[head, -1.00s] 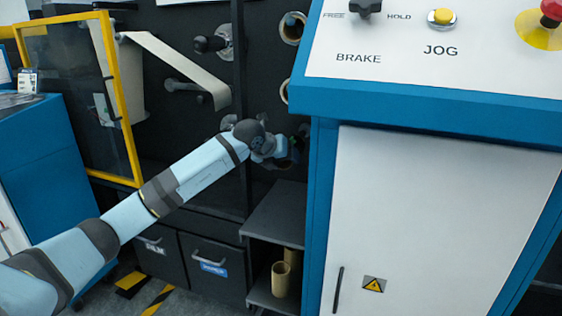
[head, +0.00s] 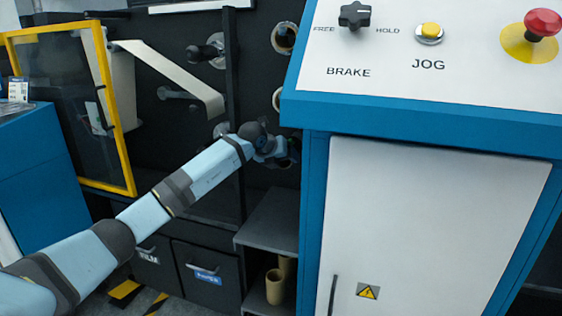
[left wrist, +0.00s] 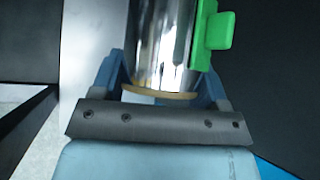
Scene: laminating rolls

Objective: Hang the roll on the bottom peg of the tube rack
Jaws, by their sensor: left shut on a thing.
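My left gripper (left wrist: 160,82) is shut on the roll (left wrist: 158,45), a shiny silver cylinder with a tan core edge at its near end. A bright green tab (left wrist: 218,31) sits on the roll's right side in the left wrist view. In the head view my left gripper (head: 281,149) is at the dark machine front, close to the blue cabinet's left edge. The roll is mostly hidden there. Two round, ring-like ends, an upper one (head: 274,38) and a lower one (head: 276,99), show in a column above the gripper. The bottom peg cannot be made out. My right gripper is not in view.
The blue and white control cabinet (head: 420,230) stands close on the right. A grey shelf (head: 268,222) lies below the gripper, with cardboard tubes (head: 275,287) under it. A yellow-framed guard door (head: 125,160) stands open at the left. A pale web (head: 175,72) hangs behind my arm.

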